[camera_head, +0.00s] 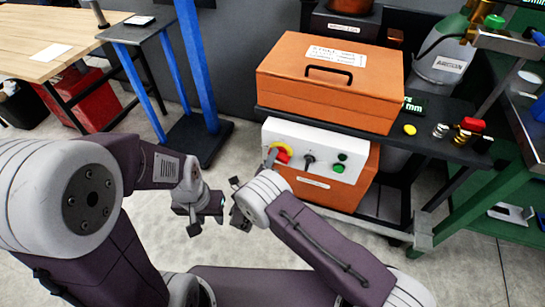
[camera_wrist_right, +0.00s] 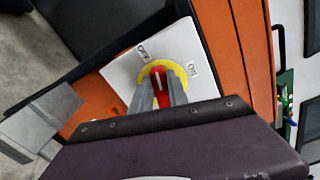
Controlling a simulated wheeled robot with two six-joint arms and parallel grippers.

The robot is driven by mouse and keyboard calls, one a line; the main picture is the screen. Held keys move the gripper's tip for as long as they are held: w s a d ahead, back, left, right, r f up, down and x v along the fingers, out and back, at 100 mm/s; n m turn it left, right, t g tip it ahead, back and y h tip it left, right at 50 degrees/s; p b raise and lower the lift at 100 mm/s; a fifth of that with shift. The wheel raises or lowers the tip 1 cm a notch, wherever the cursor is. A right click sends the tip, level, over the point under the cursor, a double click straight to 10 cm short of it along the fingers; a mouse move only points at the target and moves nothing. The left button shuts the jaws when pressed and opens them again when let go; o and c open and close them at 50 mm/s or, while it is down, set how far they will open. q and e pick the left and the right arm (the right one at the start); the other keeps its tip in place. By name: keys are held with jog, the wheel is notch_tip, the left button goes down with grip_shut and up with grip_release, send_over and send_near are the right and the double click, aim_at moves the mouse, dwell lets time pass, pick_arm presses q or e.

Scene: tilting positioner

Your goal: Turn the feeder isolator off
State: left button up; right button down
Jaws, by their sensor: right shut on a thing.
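The feeder isolator is a red handle (camera_head: 282,155) on a yellow disc at the left of a white control panel (camera_head: 318,172). In the right wrist view the red handle (camera_wrist_right: 158,80) stands on the yellow disc (camera_wrist_right: 179,74), between an OFF label (camera_wrist_right: 144,52) and an ON label (camera_wrist_right: 193,70). Its white line points roughly up the picture, nearer OFF than ON. My right gripper (camera_head: 272,158) is shut on the handle; its grey fingers lie on both sides and hide part of it. My left gripper (camera_head: 206,222) hangs empty over the floor, fingers apart, left of my right wrist.
The panel also carries a black switch (camera_head: 309,160) and green buttons (camera_head: 338,168). An orange case (camera_head: 330,80) sits on the dark shelf above. A blue-legged stand (camera_head: 190,70) is to the left, and a green bench (camera_head: 480,190) to the right.

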jog(key=shift+f+n, duration=0.2)
jog(key=shift+n, duration=0.55)
jog(key=shift+f+n, duration=0.15)
jog(key=shift+n, duration=0.6)
pick_arm(q)
jog(key=shift+f, duration=0.1)
pick_arm(e)
jog(key=c, duration=1.3)
grip_release()
jog(key=shift+s, duration=0.1)
